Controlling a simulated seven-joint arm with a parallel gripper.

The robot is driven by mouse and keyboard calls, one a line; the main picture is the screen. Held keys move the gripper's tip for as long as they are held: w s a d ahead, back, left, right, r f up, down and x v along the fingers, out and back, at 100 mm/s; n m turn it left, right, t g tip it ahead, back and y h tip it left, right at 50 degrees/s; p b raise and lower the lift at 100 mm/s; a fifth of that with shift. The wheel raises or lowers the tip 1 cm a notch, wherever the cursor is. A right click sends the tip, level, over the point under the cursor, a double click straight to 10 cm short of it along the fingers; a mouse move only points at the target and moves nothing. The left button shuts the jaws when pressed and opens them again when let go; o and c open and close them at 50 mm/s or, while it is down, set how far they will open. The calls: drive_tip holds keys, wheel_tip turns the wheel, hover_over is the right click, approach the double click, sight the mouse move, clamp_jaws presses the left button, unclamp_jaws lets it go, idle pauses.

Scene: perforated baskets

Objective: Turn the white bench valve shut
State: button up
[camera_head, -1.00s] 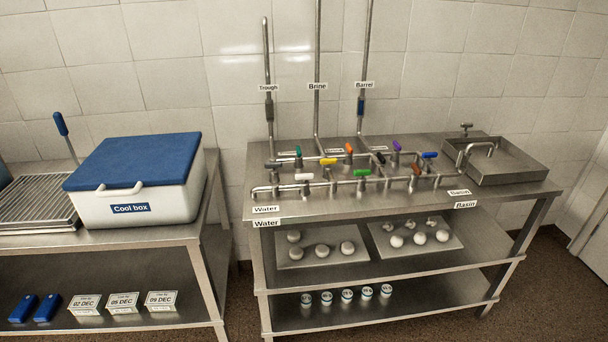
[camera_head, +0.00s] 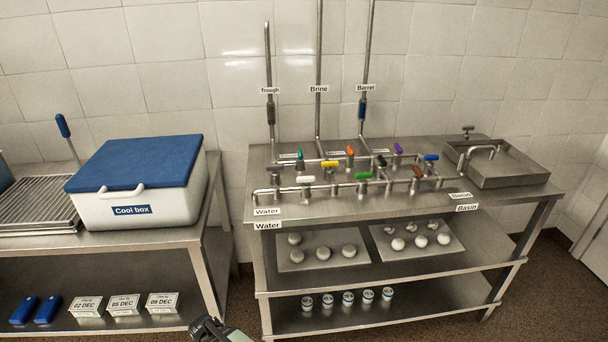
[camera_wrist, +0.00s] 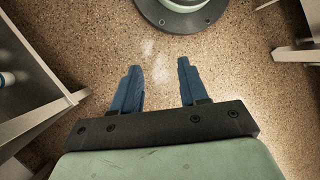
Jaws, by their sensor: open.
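The white bench valve handle (camera_head: 306,179) lies on the front pipe of the steel bench (camera_head: 400,208), near its left end, close to the "Water" label (camera_head: 267,211). The handle looks roughly in line with the pipe. My gripper shows in the wrist view with two blue fingers (camera_wrist: 161,88) apart and nothing between them, over the speckled floor. In the head view a dark part of my arm (camera_head: 212,328) shows at the bottom edge, well below and left of the valve.
Several other coloured handles crowd the pipes, including a green one (camera_head: 363,176) and a yellow one (camera_head: 330,164). A cool box (camera_head: 150,208) stands on the left table. A sink (camera_head: 500,170) is at the bench's right end. Floor shows between the tables.

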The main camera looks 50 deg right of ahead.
drive_tip(key=w+d+r+n, duration=0.2)
drive_tip(key=w+d+r, duration=0.5)
drive_tip(key=r, duration=0.3)
wheel_tip(320, 180, up, 46)
drive_tip(key=n+t+h, duration=0.2)
drive_tip(key=n+h, duration=0.1)
hover_over(305, 177)
drive_tip(key=w+a, duration=0.4)
drive_tip(key=x, duration=1.3)
drive_tip(key=shift+w+d+f, duration=0.15)
drive_tip(key=shift+d, duration=0.2)
drive_tip(key=shift+c, duration=0.3)
clamp_jaws()
